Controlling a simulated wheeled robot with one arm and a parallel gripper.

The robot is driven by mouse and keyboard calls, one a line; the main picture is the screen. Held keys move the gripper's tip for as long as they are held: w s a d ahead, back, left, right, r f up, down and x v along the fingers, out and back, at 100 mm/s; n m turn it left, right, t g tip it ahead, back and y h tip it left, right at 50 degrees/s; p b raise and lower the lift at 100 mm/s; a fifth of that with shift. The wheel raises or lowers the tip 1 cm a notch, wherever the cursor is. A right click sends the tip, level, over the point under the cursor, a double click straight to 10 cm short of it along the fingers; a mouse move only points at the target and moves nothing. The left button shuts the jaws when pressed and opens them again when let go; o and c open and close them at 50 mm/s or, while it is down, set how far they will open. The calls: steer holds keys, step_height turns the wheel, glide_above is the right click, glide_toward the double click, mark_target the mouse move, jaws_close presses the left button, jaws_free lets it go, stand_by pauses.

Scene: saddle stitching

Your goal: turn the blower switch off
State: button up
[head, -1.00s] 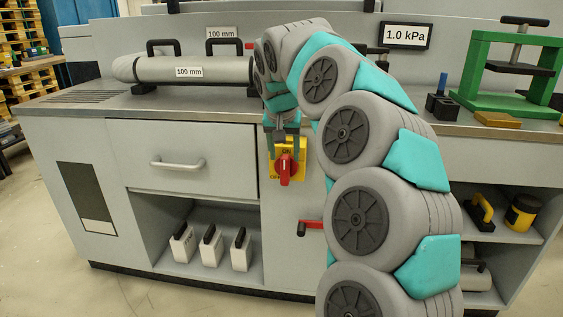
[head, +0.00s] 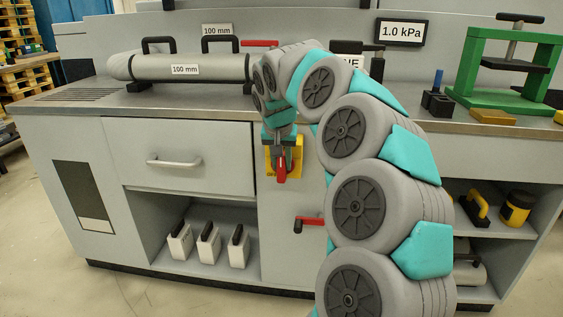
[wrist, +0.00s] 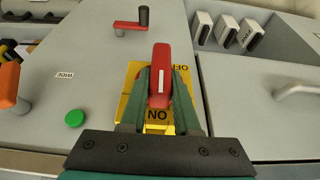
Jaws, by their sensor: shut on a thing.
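The blower switch is a red rotary handle (head: 281,173) on a yellow plate (wrist: 128,108) on the grey cabinet front; the handle also shows in the wrist view (wrist: 160,60). In the wrist view the handle stands upright in the picture, its white line running along it towards the word ON at the bottom. The word OFF shows at the plate's upper right, partly covered by the handle. My gripper (wrist: 161,72) has its two green fingers on either side of the handle, shut on it. In the head view my gripper (head: 283,158) covers the plate's upper part.
A red crank with a black knob (head: 309,223) sticks out below and right of the switch. A drawer handle (head: 174,162) is to the left. In the wrist view a green button (wrist: 75,118) and an orange lever (wrist: 10,92) lie to the left.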

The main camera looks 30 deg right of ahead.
jaws_close()
stand_by(0.3)
steer(key=shift+w+a+f+n+g+h+b, duration=0.1)
steer(key=shift+w+f+n+g+h+b, duration=0.05)
steer(key=shift+g+h+b, duration=0.4)
steer(key=shift+w+a+f+n+g+h+b, duration=0.15)
steer(key=shift+g+h+b, duration=0.15)
steer(key=shift+h, duration=0.35)
steer(key=n+g+h, duration=0.1)
steer(key=h, duration=0.3)
steer(key=a+f+n+g+h, duration=0.1)
steer(key=g+h, duration=0.1)
steer(key=h, duration=0.2)
steer(key=n+g+h, duration=0.1)
steer(key=g+h, duration=0.1)
steer(key=h, duration=0.2)
steer(key=shift+w+a+f+n+g, duration=0.15)
steer(key=shift+w+f+n+g, duration=0.15)
steer(key=shift+n, duration=0.1)
steer(key=shift+h, duration=0.4)
steer(key=o, duration=0.6)
jaws_free()
